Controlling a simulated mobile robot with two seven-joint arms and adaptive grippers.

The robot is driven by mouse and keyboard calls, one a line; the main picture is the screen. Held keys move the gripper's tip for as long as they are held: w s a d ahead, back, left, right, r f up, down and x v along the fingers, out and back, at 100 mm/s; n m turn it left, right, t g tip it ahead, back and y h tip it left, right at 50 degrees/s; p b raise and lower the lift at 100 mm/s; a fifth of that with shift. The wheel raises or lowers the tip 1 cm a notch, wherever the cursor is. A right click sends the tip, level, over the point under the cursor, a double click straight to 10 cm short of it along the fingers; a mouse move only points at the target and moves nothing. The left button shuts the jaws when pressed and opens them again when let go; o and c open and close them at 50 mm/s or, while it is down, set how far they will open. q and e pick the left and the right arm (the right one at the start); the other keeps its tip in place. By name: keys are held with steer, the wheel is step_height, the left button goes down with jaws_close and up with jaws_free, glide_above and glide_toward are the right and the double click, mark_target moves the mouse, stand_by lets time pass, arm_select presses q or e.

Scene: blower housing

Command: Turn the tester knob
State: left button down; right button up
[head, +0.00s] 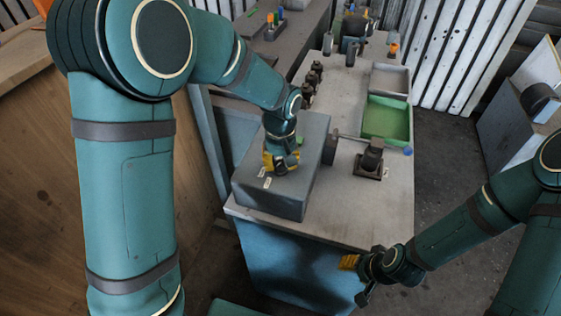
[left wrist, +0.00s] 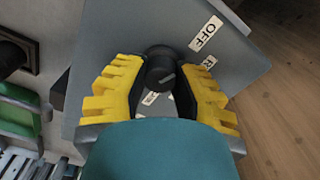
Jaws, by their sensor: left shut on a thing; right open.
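The tester is a grey box (head: 292,190) at the near left of the workbench. Its black knob (left wrist: 160,68) shows in the left wrist view, with a light pointer line on its face. A label reading OFF (left wrist: 206,33) is on the panel beside the knob, and another label (left wrist: 209,63) is partly cut off from sight. My left gripper (head: 280,162) is over the top of the box; its yellow fingers (left wrist: 158,88) are shut around the knob, one on each side. In the head view the gripper hides the knob. My right gripper (head: 355,270) is open and empty, off the bench's front edge.
A black part on a small base (head: 371,158) stands right of the tester. A green tray (head: 387,119) and a grey tray (head: 390,79) lie farther back. Several dark parts (head: 311,82) line the bench's left side. The front right of the benchtop is clear.

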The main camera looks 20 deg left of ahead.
mark_target(280, 163)
arm_select(q)
steer(key=c, duration=0.6)
jaws_free()
steer(key=shift+c, duration=0.2)
step_height(280, 163, up, 12)
steer(key=shift+f, duration=0.1)
